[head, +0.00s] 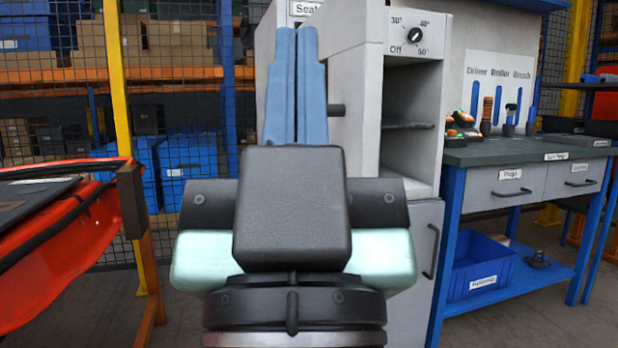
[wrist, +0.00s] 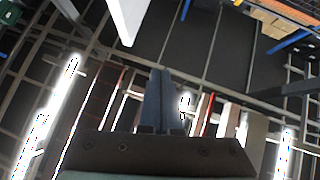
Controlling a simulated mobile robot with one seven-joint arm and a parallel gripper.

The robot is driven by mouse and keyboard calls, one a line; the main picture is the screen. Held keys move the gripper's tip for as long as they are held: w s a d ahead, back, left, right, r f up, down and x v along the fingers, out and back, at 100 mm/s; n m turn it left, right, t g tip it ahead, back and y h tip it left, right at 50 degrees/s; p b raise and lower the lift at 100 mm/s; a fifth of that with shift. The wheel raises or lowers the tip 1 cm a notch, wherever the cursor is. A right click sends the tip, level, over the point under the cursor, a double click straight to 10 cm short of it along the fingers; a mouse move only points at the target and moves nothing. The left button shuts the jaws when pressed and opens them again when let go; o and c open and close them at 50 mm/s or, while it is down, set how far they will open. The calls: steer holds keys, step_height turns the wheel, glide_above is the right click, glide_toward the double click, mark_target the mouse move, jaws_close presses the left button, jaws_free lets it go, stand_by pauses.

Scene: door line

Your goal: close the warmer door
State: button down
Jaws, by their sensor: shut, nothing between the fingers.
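The warmer is a pale grey cabinet with a temperature dial (head: 414,35) on its front. Its compartment (head: 410,110) is uncovered, showing a dark shelf inside. A broad pale panel (head: 355,125) stands left of the opening; I cannot tell whether it is the door or the cabinet side. A short black peg (head: 337,110) sticks out beside my fingers. My gripper (head: 292,85) points forward with its blue fingers together and empty, in front of the pale surfaces. Contact cannot be told. In the wrist view the fingers (wrist: 160,95) are shut, with a white panel (wrist: 126,18) ahead, up and left.
A workbench (head: 530,152) with drawers, tools and a blue bin (head: 482,268) stands to the right. An orange-red container (head: 70,225) is at the left. A yellow post (head: 118,80) and mesh fence stand behind. The lower cabinet has a black handle (head: 431,252).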

step_height(320, 180, up, 6)
steer(key=w+p, duration=0.2)
steer(key=p, duration=0.3)
steer(key=w+a+f+n+g+h+p, duration=0.1)
steer(key=w+a+f+g+h+p, duration=0.25)
steer(key=w+f+g+p, duration=0.6)
step_height(320, 180, down, 11)
steer(key=s+a+n+g+h+p, duration=0.3)
steer(key=n+g+h+p, duration=0.15)
steer(key=p, duration=1.25)
steer(key=s+n+t+h+p, duration=0.2)
steer(key=s+n+p, duration=0.45)
steer(key=s, duration=0.25)
steer(key=s+d+p+x, duration=0.1)
steer(key=d+p+x, duration=0.1)
steer(key=x, duration=1)
steer(key=shift+d+f+p, duration=0.4)
steer(key=shift+d+f, duration=0.1)
